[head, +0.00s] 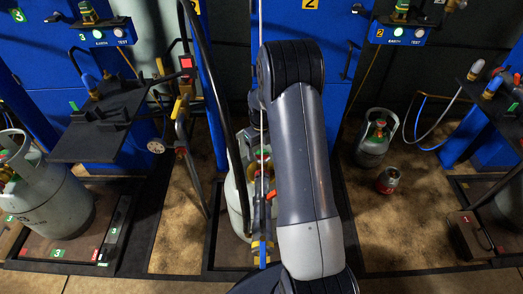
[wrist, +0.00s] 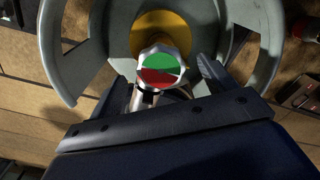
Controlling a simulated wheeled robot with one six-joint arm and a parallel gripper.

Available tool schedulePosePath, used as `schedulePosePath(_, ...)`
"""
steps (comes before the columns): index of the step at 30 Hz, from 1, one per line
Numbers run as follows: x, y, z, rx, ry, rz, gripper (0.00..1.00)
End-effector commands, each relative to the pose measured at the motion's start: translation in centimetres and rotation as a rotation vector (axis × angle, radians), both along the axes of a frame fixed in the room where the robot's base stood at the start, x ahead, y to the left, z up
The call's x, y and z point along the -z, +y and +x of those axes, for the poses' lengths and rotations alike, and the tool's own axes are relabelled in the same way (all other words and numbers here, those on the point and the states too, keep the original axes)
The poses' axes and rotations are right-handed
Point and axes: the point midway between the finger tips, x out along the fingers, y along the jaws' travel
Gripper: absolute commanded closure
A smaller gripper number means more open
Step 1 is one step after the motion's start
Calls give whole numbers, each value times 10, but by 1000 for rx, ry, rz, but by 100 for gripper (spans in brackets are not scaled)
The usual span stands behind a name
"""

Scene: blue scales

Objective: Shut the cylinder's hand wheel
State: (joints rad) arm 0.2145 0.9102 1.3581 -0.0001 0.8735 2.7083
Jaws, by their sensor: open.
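The hand wheel (wrist: 160,62) is a silver lobed knob with a half-green, half-red top, seen from above in the wrist view. It sits on the valve inside the grey cylinder's collar (wrist: 60,50), with yellow behind it. My gripper (wrist: 160,80) is open, its dark fingers on the left and right of the wheel; whether they touch it I cannot tell. In the head view the grey cylinder (head: 235,200) stands in the middle, partly behind my arm. The gripper's fingers are hidden there.
A large grey cylinder (head: 45,195) stands on a scale at left. A smaller grey cylinder (head: 374,138) and a little red-grey canister (head: 388,180) stand at right. A black hose (head: 205,75) and an orange-handled filling connector (head: 268,197) hang close to the middle cylinder.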

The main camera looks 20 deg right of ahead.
Motion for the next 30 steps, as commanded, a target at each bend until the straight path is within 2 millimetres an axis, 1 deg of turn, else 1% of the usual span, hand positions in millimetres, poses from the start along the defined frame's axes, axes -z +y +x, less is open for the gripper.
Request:
schedulePosePath(1,-13,0,1,0,-4,-1,21)
schedulePosePath(6,-49,0,1,0,-4,-1,21)
schedulePosePath(9,-66,0,0,0,-3,-1,21)
schedulePosePath(12,-80,0,1,0,-3,0,21)
schedulePosePath(15,-87,0,0,0,-1,-1,21)
schedulePosePath(18,-91,0,0,0,-1,-1,21)
schedulePosePath(26,-91,0,0,0,-1,0,21)
schedulePosePath(30,-85,0,0,0,1,0,21)
